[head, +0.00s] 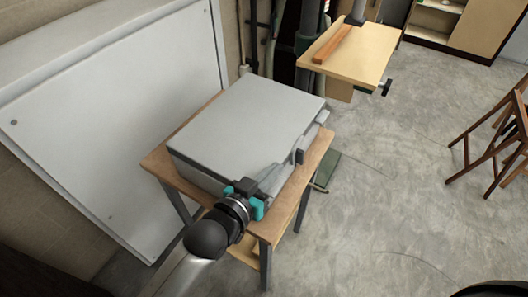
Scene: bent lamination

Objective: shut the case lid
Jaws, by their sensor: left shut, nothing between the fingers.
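The grey case (222,176) sits on a small wooden table. Its lid (250,118) lies flat over the top and looks closed or nearly so; I cannot tell if a thin gap is left. Dark latches or a handle (300,156) show on its right front side. My left gripper (268,178) is shut and empty at the case's near right corner, close to or touching the front side; which of these I cannot tell. It hides part of that corner. My right gripper is not in view.
The wooden table (157,163) has a narrow bare rim around the case. A large white panel (110,120) leans at the left. A drill-press table with a wooden strip (334,44) stands behind. Wooden folding chairs (500,140) stand right; the concrete floor between is clear.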

